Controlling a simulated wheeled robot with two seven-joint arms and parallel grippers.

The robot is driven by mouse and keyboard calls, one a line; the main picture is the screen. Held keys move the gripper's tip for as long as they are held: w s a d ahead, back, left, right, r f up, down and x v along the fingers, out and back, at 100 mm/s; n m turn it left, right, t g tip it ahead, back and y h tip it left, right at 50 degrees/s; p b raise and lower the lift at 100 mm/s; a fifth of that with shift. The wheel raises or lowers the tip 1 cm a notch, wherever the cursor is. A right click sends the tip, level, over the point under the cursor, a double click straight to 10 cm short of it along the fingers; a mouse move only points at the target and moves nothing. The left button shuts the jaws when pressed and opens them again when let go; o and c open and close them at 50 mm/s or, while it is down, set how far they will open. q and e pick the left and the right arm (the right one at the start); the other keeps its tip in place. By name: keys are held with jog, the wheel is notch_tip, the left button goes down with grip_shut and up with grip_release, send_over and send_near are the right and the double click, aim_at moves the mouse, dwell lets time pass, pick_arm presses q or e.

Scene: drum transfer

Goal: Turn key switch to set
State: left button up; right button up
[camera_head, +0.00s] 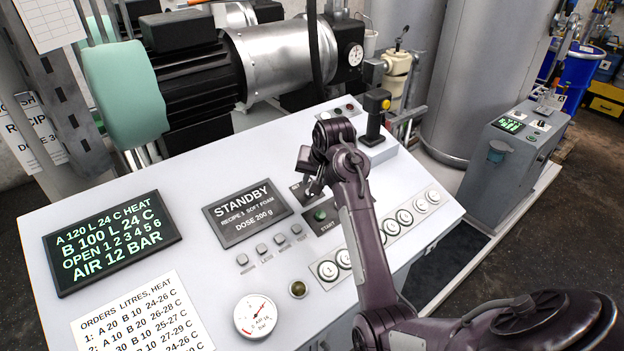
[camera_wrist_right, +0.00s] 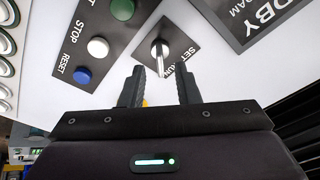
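The key switch (camera_wrist_right: 160,50) is a round lock with a metal key on a dark plate (camera_wrist_right: 180,44) lettered SET and, partly covered, RUN. The key points down toward the gripper in the right wrist view; I cannot tell which label it is set to. My right gripper (camera_wrist_right: 160,86) is open, its two dark fingers apart, with the key in line with the gap just beyond the fingertips. Contact is not visible. In the head view my right gripper (camera_head: 310,173) is over the panel and hides most of the key plate (camera_head: 299,190). My left gripper is out of view.
The STANDBY display (camera_head: 247,212) lies left of the gripper. A green START button (camera_head: 320,215) is close below it; white (camera_wrist_right: 98,47) and blue (camera_wrist_right: 82,75) buttons sit nearby in the wrist view.

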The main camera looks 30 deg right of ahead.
jog(key=x, duration=0.3)
jog(key=shift+w+f+p, duration=0.1)
jog(key=shift+w+p, duration=0.1)
jog(key=shift+p, duration=0.2)
jog(key=shift+w+d+f, duration=0.1)
jog(key=shift+f, duration=0.1)
jog(key=c, duration=0.6)
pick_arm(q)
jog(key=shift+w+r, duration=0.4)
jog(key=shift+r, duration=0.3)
pick_arm(e)
grip_shut()
